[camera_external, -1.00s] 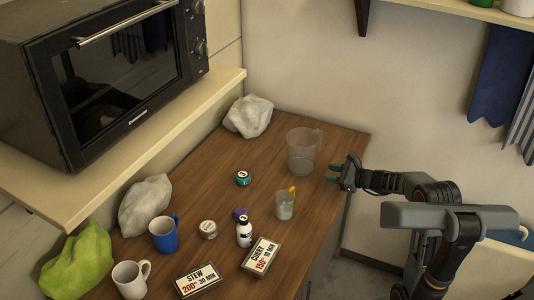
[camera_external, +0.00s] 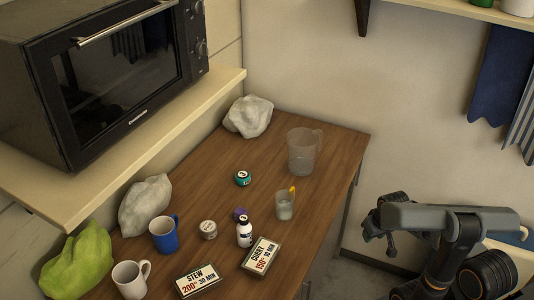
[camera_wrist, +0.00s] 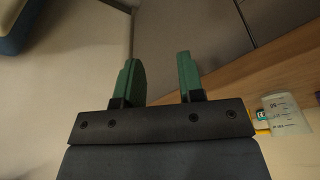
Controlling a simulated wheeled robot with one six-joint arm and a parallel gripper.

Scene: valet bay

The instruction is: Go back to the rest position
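My gripper (camera_wrist: 158,80) shows in the wrist view with its two green fingers apart and nothing between them. In the external view my arm is folded to the right of the wooden counter (camera_external: 335,150), off its edge. There the gripper end (camera_external: 388,243) points down, and its fingers are too dark and small to make out. No task object is named, and nothing hangs from the gripper.
An oven (camera_external: 120,80) stands on the shelf at left. Floor shows beside the counter.

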